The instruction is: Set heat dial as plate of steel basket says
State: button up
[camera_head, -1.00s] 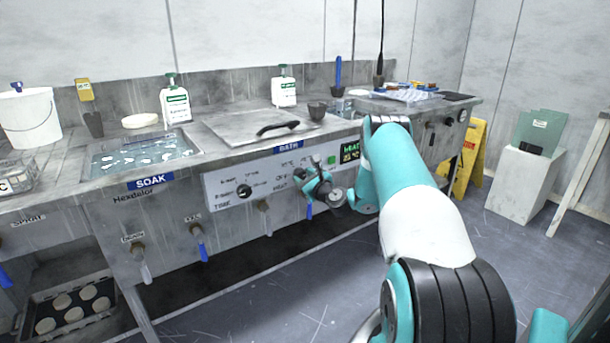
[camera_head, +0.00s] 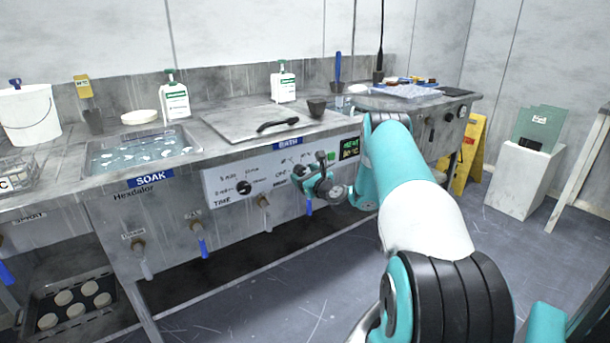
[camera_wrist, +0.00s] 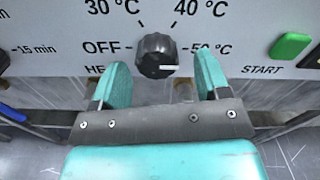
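The heat dial (camera_wrist: 157,55) is a black knob in the wrist view, with OFF, 30, 40 and 50 °C printed around it. My gripper (camera_wrist: 162,70) is open, with one teal finger on each side of the dial and a gap to both. In the head view my gripper (camera_head: 312,168) is at the bath panel and covers the dial. The steel basket (camera_head: 22,168) is at the left edge; its white plate (camera_head: 4,185) is cut off, with only a "C" showing.
A green START button (camera_wrist: 290,46) is right of the dial. A TIME dial (camera_head: 243,188) is on the panel's left, and a lit heat display (camera_head: 349,148) on its right, too small to read surely. Valve handles hang below. The lidded bath (camera_head: 235,122) is above.

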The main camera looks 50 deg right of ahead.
jog(key=shift+w+a+r, duration=0.1)
jog(key=b+v, duration=1.7)
jog(key=b, duration=0.2)
jog(key=shift+s, duration=0.25)
